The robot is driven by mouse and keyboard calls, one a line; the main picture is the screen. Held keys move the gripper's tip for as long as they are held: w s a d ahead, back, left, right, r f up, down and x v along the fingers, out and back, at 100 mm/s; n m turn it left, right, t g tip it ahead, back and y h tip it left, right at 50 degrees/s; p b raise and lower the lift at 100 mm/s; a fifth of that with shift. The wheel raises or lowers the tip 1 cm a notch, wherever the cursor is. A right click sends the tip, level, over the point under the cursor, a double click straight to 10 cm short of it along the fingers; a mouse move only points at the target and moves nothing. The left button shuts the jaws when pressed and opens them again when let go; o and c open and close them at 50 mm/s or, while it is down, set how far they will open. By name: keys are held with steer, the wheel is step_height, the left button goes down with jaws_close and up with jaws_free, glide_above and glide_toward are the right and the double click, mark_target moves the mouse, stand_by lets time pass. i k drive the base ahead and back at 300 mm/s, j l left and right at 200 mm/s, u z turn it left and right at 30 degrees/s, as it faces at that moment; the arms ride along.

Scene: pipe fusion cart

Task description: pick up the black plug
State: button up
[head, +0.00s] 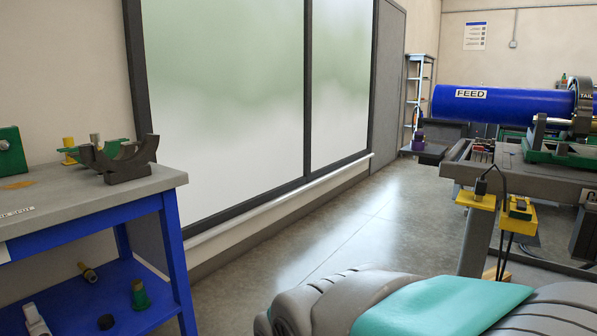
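A black plug (481,187) with a black cable sits upright at a yellow bracket (474,201) on the near edge of the grey cart (545,178) at the right. A second yellow bracket (519,220) beside it holds a dark block (519,208), too small to identify surely. Black cables hang below the brackets. My gripper is not in view. A grey and teal part at the bottom right looks like my own arm, apart from the plug in the picture.
A blue pipe (500,103) marked FEED lies over the cart. A blue workbench (90,205) with a grey top stands at the left, holding a dark cradle (118,162) and small fittings. The concrete floor (345,235) between bench and cart is clear.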

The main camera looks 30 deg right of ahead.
mark_target(480, 185)
steer(key=i+j+z, duration=0.2)
steer(key=i+z, duration=0.3)
steer(key=i+j+z, duration=0.5)
steer(key=i+l+z, duration=0.1)
steer(key=z, duration=2.2)
